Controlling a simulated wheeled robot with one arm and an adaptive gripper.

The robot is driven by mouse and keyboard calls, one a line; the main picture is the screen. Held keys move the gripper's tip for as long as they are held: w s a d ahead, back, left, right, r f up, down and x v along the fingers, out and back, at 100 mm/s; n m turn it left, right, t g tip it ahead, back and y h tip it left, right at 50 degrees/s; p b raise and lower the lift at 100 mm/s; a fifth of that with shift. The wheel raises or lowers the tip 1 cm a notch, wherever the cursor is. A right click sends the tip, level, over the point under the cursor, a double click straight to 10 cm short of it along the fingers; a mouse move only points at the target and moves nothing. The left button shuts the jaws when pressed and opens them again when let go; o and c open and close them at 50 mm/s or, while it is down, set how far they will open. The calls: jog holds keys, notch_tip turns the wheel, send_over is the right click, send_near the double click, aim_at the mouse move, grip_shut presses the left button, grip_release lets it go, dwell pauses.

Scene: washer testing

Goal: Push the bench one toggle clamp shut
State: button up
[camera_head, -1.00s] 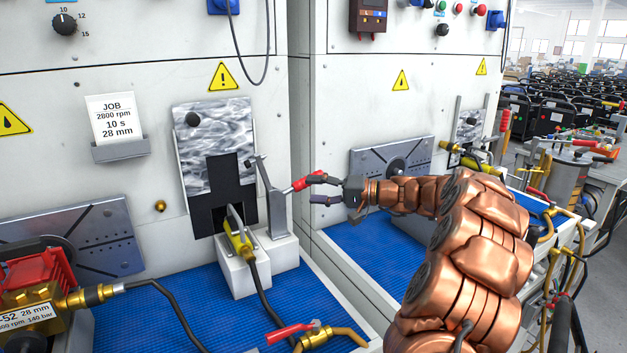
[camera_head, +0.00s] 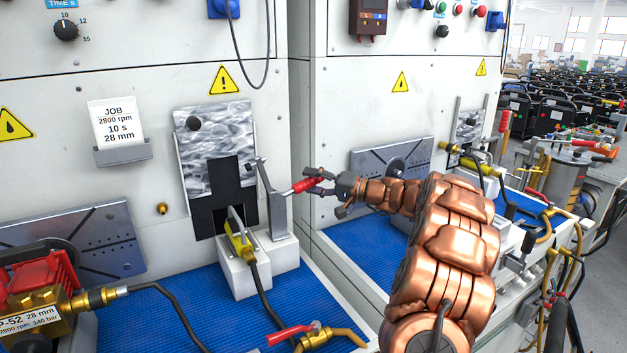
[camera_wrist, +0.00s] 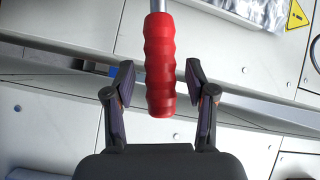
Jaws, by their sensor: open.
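The bench one toggle clamp (camera_head: 277,212) stands on a white block at the right of the near bench's blue mat. Its lever ends in a red grip (camera_head: 303,186) that sticks out to the right, away from the panel. My gripper (camera_head: 316,182) is at the grip's outer end, reaching in from the right. In the wrist view the red grip (camera_wrist: 160,70) lies between my open fingers (camera_wrist: 158,92), with a gap showing on both sides. A yellow spray lance (camera_head: 238,243) sits at the block beside the clamp, in front of a dark plate.
A red-levered brass valve (camera_head: 297,334) lies at the mat's front edge. A pump with a red top (camera_head: 40,280) stands at left. The second bench (camera_head: 375,250) is behind my arm.

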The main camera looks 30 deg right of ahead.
grip_shut()
dwell(0.5)
